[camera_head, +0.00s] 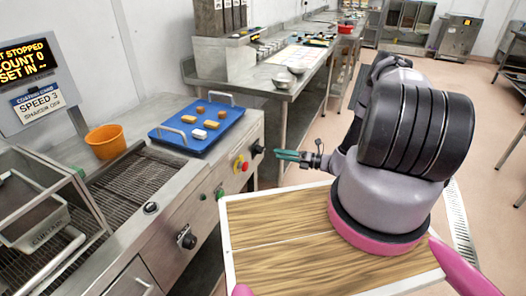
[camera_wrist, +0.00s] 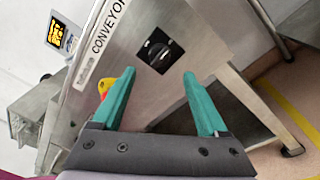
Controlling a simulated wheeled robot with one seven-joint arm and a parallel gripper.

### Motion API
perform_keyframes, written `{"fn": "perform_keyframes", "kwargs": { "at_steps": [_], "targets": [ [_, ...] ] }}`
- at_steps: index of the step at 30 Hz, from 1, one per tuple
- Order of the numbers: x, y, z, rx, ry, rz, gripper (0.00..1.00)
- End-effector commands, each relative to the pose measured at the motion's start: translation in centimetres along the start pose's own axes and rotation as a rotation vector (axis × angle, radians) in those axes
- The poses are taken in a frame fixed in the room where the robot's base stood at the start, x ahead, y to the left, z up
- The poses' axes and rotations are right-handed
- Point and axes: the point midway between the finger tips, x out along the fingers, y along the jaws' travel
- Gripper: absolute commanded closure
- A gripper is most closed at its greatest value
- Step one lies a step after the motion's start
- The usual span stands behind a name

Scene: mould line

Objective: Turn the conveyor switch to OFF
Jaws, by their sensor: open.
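The conveyor switch (camera_wrist: 158,53) is a black rotary knob on a dark square plate, on a steel panel beside a label reading "CONVEYOR". The knob's setting is too small to read. In the head view the dark switch (camera_head: 257,148) sticks out at the right end of the machine's front. My gripper (camera_wrist: 159,74) has teal fingers, open and empty. In the wrist view its fingertips lie either side of and below the switch, apart from it. In the head view my gripper (camera_head: 277,155) points left at the switch with a small gap.
A red stop button (camera_head: 240,164) on yellow sits left of the switch. Another black knob (camera_head: 186,237) is further along the front. A blue tray (camera_head: 228,122) with several pieces and an orange bucket (camera_head: 106,141) stand on top. The display (camera_head: 27,58) reads "STOPPED".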

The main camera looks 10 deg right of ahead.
Motion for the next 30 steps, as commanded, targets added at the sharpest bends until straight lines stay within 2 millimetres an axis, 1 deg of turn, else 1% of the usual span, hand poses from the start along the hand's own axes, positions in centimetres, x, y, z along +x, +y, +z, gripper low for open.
{"fn": "perform_keyframes", "kwargs": {
  "at_steps": [1,6,12,17,24,25,26,27,29,30],
  "targets": [
    [1.1,0.1,-0.1,-0.001,0.004,0.003,0.24],
    [4.4,0.1,-0.1,-0.002,0.004,0.003,0.24],
    [7.0,0.0,-0.1,-0.001,0.002,0.001,0.24],
    [7.9,0.0,-0.1,-0.002,0.003,0.001,0.24],
    [8.0,0.0,0.0,-0.002,0.003,0.000,0.24],
    [8.0,0.0,-0.1,-0.002,0.003,0.000,0.28],
    [8.0,0.0,0.0,-0.002,0.003,0.000,0.39],
    [8.0,0.0,0.0,-0.002,0.003,0.000,0.54],
    [8.0,0.0,0.0,-0.002,0.003,0.000,0.77],
    [8.0,0.0,0.0,-0.002,0.003,0.000,0.93]
  ]
}}
